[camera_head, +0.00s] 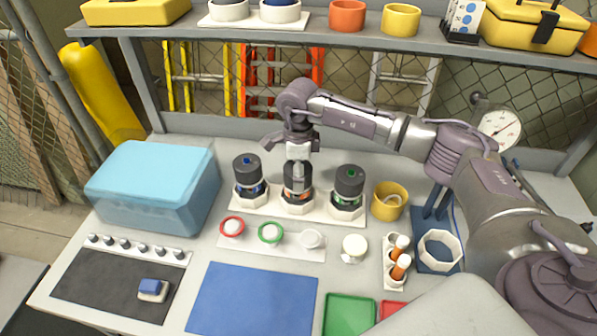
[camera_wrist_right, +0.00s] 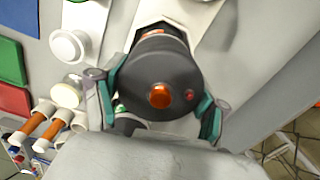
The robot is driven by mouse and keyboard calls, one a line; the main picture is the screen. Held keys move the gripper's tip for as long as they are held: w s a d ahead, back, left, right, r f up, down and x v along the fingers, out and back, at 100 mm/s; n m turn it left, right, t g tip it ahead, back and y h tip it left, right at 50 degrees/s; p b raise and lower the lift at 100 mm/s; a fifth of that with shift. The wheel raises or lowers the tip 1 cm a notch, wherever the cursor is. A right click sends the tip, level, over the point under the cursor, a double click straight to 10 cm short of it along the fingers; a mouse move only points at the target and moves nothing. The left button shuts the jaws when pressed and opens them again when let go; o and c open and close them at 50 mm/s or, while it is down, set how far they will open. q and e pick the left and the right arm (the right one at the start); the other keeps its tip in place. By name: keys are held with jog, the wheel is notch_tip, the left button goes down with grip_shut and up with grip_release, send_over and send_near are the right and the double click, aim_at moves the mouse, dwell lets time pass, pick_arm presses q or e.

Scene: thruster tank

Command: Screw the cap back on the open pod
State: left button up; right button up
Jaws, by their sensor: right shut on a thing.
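Three pods stand in a row on a white base (camera_head: 269,219). The left pod (camera_head: 249,178) has a dark cap with a blue mark, and the right pod (camera_head: 347,187) a dark cap with a green mark. The middle pod (camera_head: 298,201) has an orange band. Its dark cap (camera_wrist_right: 157,77) has an orange centre and a small red dot. My right gripper (camera_head: 298,160) comes down from above, and its fingers are shut around this cap from both sides. The cap sits on or just above the pod; I cannot tell whether a gap is left. My left gripper is out of view.
In front lies a white strip (camera_head: 290,249) with a red ring, a green ring and white knobs. A yellow cup (camera_head: 390,201), a rack of orange-white tubes (camera_head: 399,268) and a white ring (camera_head: 440,250) stand right. A blue bin (camera_head: 155,185) stands left. The shelf (camera_head: 330,42) is behind.

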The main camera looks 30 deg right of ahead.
jog(key=m, duration=0.3)
jog(key=shift+m, duration=0.4)
jog(key=m+p, duration=0.1)
jog(key=m, duration=0.2)
jog(key=shift+m, duration=0.3)
jog(key=m, duration=0.2)
jog(key=shift+m, duration=0.3)
jog(key=m+p, duration=0.1)
jog(key=m, duration=0.2)
jog(key=shift+m, duration=0.6)
jog(key=o, duration=1.1)
